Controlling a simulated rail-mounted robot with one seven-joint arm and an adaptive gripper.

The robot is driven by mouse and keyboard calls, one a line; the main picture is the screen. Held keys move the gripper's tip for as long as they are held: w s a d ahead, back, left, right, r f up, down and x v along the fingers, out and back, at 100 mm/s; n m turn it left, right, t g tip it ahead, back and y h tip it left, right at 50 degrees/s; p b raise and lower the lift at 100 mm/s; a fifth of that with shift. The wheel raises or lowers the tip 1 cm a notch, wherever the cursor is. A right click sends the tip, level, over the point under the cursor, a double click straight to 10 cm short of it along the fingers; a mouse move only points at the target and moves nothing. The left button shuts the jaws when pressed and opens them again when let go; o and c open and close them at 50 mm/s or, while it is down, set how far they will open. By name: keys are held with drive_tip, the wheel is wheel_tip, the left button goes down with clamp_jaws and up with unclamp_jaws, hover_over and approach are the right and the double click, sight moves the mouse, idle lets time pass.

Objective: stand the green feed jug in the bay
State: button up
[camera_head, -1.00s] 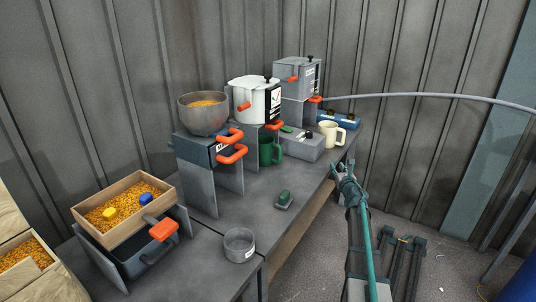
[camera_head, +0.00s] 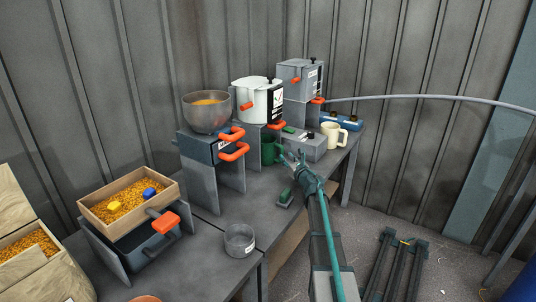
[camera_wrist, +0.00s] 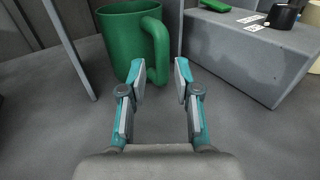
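The green feed jug (camera_head: 268,149) stands upright on the bench, below the white pot and partly hidden by stands. In the wrist view the jug (camera_wrist: 122,40) is at upper left, its handle (camera_wrist: 158,50) turned toward me. My gripper (camera_head: 291,158) is low over the bench, to the right of the jug. In the wrist view my gripper (camera_wrist: 160,72) is open and empty, its fingertips just short of the handle and on either side of its line. I cannot tell which space is the bay.
A grey box (camera_wrist: 235,48) stands close right of the jug; a stand panel (camera_wrist: 70,45) is at its left. A cream mug (camera_head: 334,136) is right of the box. A green-topped block (camera_head: 286,197) and grey bowl (camera_head: 240,240) lie nearer. Bench (camera_head: 235,207) between is clear.

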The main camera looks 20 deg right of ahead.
sight(283, 153)
drive_tip(key=shift+w+b, duration=0.3)
drive_tip(key=shift+w, duration=2.7)
drive_tip(key=shift+c, duration=0.2)
clamp_jaws()
